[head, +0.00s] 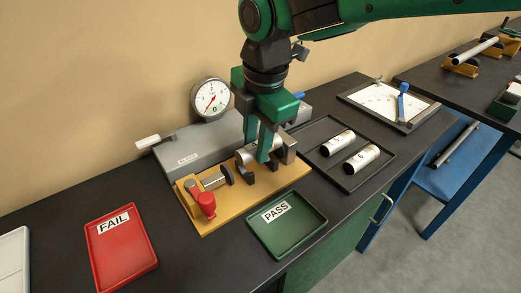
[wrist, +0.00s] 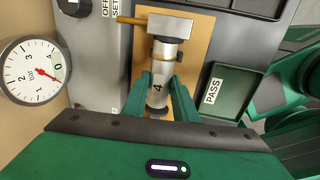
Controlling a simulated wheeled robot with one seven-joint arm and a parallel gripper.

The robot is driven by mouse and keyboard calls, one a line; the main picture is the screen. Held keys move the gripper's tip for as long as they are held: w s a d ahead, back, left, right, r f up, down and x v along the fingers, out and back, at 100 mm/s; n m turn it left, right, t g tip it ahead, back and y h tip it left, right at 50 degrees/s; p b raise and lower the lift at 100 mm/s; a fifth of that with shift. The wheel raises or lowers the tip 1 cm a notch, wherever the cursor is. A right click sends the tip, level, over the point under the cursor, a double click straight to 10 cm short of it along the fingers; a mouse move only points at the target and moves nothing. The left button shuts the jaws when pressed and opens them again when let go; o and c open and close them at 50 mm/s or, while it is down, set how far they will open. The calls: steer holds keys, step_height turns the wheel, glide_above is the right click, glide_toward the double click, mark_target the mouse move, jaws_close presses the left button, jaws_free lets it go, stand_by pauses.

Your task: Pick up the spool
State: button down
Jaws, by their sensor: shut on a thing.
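The spool (wrist: 160,70) is a silver metal cylinder with a dark near end and the number 4 on its side. It also shows in the head view (head: 246,155), partly hidden by my fingers. My gripper (head: 265,155) points down over the yellow test fixture (head: 208,226). Its two green fingers, in the wrist view (wrist: 160,93), are shut on the spool, one on each side. The spool is over the fixture, by its dark cradles (head: 271,163); I cannot tell whether it still touches them.
A red-handled clamp (head: 206,204) stands on the fixture's near left. A grey tester with a dial gauge (head: 211,98) is behind. The red FAIL tray (head: 125,255) and green PASS tray (head: 300,238) are empty. A dark tray (head: 350,190) holds two similar spools.

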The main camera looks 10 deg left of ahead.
step_height(320, 180, up, 15)
steer(key=shift+r, duration=0.15)
stand_by(0.7)
